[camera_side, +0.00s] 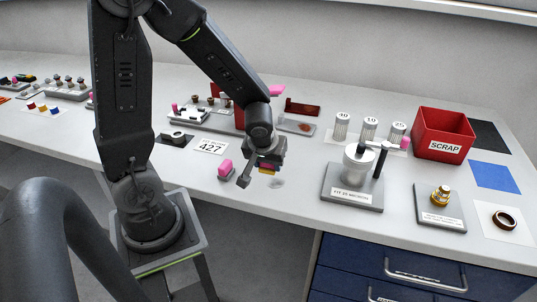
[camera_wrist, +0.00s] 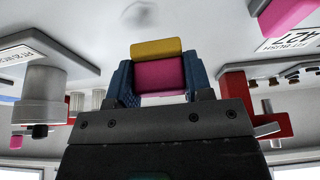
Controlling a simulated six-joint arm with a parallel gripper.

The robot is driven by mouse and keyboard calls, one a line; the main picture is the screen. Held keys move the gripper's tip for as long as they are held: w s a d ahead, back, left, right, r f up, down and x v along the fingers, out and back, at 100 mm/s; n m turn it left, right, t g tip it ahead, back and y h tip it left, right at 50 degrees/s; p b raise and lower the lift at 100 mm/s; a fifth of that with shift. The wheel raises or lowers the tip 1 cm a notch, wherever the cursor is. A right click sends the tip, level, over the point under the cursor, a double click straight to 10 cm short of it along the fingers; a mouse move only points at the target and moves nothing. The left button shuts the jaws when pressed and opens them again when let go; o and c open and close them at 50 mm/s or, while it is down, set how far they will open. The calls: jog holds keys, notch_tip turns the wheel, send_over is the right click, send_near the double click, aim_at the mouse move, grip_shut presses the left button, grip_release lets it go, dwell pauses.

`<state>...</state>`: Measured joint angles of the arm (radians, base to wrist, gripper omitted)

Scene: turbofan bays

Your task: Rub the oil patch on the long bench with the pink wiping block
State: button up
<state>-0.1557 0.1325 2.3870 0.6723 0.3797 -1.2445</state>
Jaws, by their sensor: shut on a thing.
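My gripper (camera_side: 264,160) is shut on the pink wiping block (camera_wrist: 160,76), which has a yellow face (camera_wrist: 156,48) at its outer end. The wrist view shows the block between my two blue fingers (camera_wrist: 158,68). In the side view the block's yellow part (camera_side: 267,169) shows just below my gripper, over the front of the long bench (camera_side: 290,205). The oil patch (camera_side: 277,183) is a faint grey smear on the bench, just right of and below the block. It also shows at the top of the wrist view (camera_wrist: 140,13). The block appears to be above the bench; I cannot tell the exact gap.
A grey block with a pink top (camera_side: 225,169) stands close on the left, near the 427 card (camera_side: 211,146). A grey fixture (camera_side: 352,190) stands to the right. The red SCRAP bin (camera_side: 442,133) is further right. Bench around the patch is clear.

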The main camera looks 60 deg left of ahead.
aim_at(282, 184)
jog(key=shift+f, duration=1.95)
jog(key=shift+w+d+f, duration=0.3)
jog(key=shift+f, duration=0.25)
jog(key=shift+c, duration=0.4)
jog(key=shift+w+d+f, duration=0.2)
jog(key=shift+w+d, duration=0.6)
jog(key=shift+w+d+r, duration=0.15)
jog(key=shift+w+d, duration=0.1)
jog(key=shift+s+a+f, duration=0.1)
jog(key=shift+a+f, duration=0.05)
jog(key=shift+f, duration=0.05)
jog(key=shift+s+a+r, duration=0.15)
jog(key=shift+s+a, duration=1.15)
jog(key=shift+d+r, duration=0.1)
jog(key=shift+r, duration=3.95)
jog(key=shift+w, duration=0.15)
